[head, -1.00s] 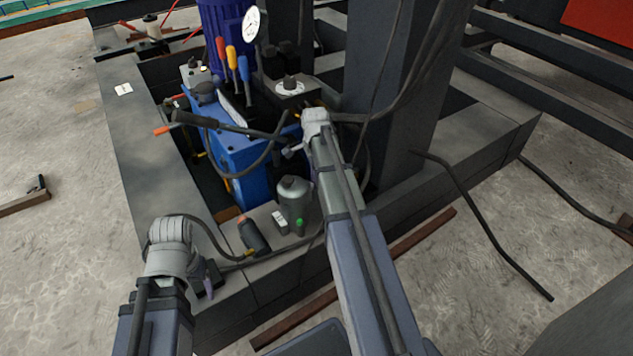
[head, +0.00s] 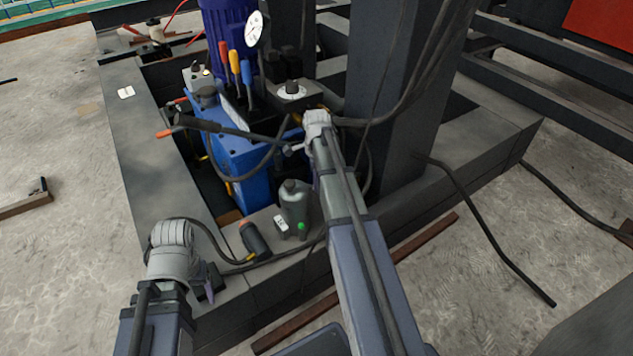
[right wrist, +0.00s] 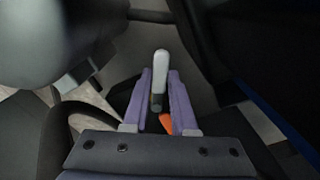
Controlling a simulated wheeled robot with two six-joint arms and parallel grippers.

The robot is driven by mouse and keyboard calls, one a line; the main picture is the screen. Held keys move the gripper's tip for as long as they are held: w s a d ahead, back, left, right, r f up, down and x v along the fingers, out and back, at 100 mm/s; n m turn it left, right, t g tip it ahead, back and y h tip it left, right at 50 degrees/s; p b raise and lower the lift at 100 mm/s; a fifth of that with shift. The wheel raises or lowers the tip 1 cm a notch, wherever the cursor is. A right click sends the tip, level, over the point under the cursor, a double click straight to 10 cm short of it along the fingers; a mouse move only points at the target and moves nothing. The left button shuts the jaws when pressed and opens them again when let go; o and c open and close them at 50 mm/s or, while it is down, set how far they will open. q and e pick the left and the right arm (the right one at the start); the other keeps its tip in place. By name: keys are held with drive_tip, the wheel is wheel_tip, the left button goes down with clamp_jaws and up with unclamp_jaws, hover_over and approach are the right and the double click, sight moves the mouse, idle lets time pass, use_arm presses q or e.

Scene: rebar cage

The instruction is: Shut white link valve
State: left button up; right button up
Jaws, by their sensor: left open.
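In the right wrist view, a white lever handle (right wrist: 161,68), which looks like the link valve's, lies lengthwise between the two purple fingers of my right gripper (right wrist: 161,80). The fingers are apart, with a narrow gap on each side of the handle, and its far end reaches past the tips. A dark stem (right wrist: 156,103) is at its near end. In the head view, my right arm's wrist hides the valve and the right gripper's fingers. My left gripper (head: 208,284) is open and empty at the lower left, above the dark frame.
An orange piece (right wrist: 166,123) lies close to the right gripper's fingers. A blue pump unit (head: 240,165) with coloured levers and a gauge (head: 254,29) stands left of my right arm. A grey bottle (head: 294,205) and a torch-like object (head: 254,239) are on the frame. Black hoses run nearby.

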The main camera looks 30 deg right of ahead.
drive_tip(key=o, duration=0.4)
drive_tip(key=shift+r, duration=0.15)
wheel_tip(320, 180, up, 8)
drive_tip(key=p, duration=0.7)
drive_tip(key=shift+f+p, duration=0.25)
drive_tip(key=shift+p, duration=0.15)
